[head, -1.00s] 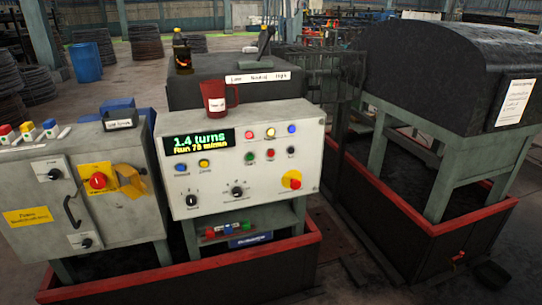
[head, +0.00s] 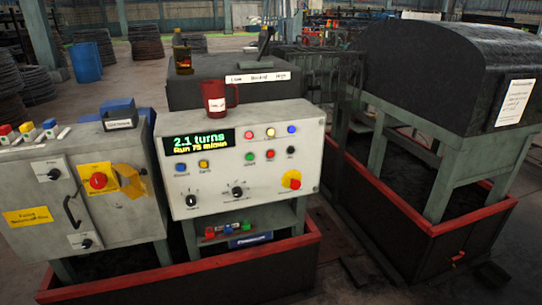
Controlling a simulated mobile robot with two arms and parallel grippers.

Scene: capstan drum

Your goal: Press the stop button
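The control panel (head: 222,190) is a pale grey sloped box in the middle of the head view. A small red button (head: 270,154) sits between a green button (head: 249,156) and a black one (head: 290,150); the labels below them are too small to read surely. A larger red mushroom knob (head: 292,180) on a yellow plate is at the panel's lower right. Neither of my grippers is in view.
A red mug (head: 219,99) stands on the panel's top. A grey cabinet (head: 75,200) at left carries another red knob (head: 97,181) on yellow. A dark hooded machine (head: 440,75) stands at right. The space before the panel's face looks clear.

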